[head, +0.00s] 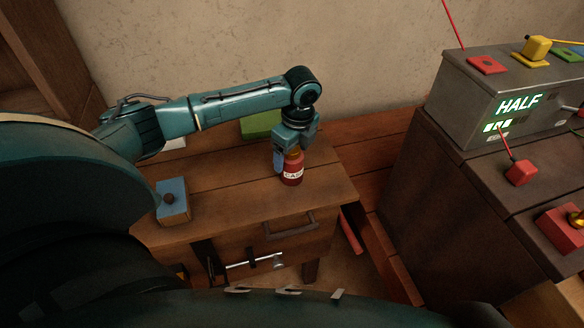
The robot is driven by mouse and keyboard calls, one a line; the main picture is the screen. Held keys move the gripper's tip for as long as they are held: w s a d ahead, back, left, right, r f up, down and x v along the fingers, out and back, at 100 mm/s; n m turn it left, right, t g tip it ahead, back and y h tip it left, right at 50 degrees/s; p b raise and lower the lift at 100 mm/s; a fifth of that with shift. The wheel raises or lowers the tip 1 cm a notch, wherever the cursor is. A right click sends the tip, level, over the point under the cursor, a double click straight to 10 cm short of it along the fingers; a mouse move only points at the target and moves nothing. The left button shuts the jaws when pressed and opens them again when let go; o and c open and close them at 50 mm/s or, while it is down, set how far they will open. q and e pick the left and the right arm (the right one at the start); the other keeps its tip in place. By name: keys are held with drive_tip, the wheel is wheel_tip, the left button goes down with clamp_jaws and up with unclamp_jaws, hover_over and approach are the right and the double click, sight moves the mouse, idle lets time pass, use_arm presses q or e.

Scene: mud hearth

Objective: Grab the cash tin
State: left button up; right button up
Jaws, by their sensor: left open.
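The cash tin (292,174) is a small red cylinder with a white label that reads "CAS", the rest being out of sight around its side. It stands upright near the right end of the wooden table (235,198). A yellowish top shows just under my gripper. My left gripper (288,156) points down from above and is open around the tin's upper part, with one finger at its left side. I cannot tell whether the fingers touch it. My right gripper is not in view.
A blue block with a dark knob (173,201) sits at the table's left front. A green object (260,125) lies behind my wrist. A drawer handle (291,226) is on the table's front. At right, a grey box reading "HALF" (480,95) stands on a dark cabinet.

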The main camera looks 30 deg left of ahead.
use_arm(q)
wheel_tip(320, 180, down, 4)
drive_tip(key=shift+a+r, duration=0.1)
drive_tip(key=shift+r, duration=0.2)
drive_tip(key=c, duration=1.2)
